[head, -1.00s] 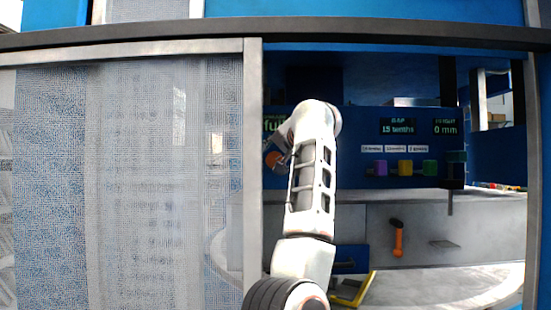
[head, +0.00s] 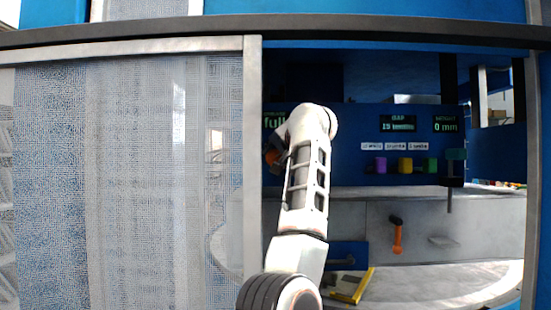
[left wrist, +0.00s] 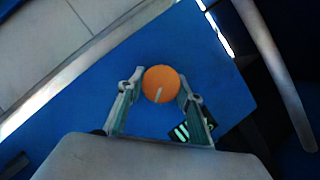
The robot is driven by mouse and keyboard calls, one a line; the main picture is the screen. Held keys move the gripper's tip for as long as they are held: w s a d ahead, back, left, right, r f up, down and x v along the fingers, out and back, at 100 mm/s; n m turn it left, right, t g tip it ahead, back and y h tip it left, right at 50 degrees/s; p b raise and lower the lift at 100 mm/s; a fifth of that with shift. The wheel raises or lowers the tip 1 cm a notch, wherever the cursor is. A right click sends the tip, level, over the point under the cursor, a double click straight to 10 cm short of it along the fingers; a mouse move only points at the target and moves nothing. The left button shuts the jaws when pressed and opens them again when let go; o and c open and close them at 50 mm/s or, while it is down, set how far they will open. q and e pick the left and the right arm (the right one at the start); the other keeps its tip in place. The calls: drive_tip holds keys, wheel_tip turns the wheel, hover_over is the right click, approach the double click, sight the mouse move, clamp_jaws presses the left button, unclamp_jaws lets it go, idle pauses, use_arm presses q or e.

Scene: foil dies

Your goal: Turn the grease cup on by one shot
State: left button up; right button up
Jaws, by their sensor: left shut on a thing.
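The grease cup is a round orange cap (left wrist: 161,84) with a pale mark pointing down, set against a blue panel in the left wrist view. My left gripper (left wrist: 160,78) is shut on it, with one finger on each side of the cap. In the head view a bit of orange (head: 272,157) shows at the end of my left arm, beside a display reading "full". The arm hides most of the gripper there. My right gripper is not in view.
A mesh panel (head: 130,180) with a grey frame post (head: 252,160) stands left of my arm. To the right are displays (head: 398,124), coloured blocks (head: 405,165), an orange-handled tool (head: 397,238) and a yellow-edged object (head: 352,288) on the lower surface.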

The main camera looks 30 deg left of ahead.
use_arm(q)
drive_tip(key=shift+m+y, duration=0.8)
drive_tip(key=shift+m, duration=0.4)
drive_tip(key=shift+f+m+y+b, duration=0.1)
drive_tip(key=shift+m+y+b, duration=0.5)
drive_tip(key=shift+m, duration=0.9)
drive_tip(key=shift+t, duration=0.3)
drive_tip(key=o, duration=1.1)
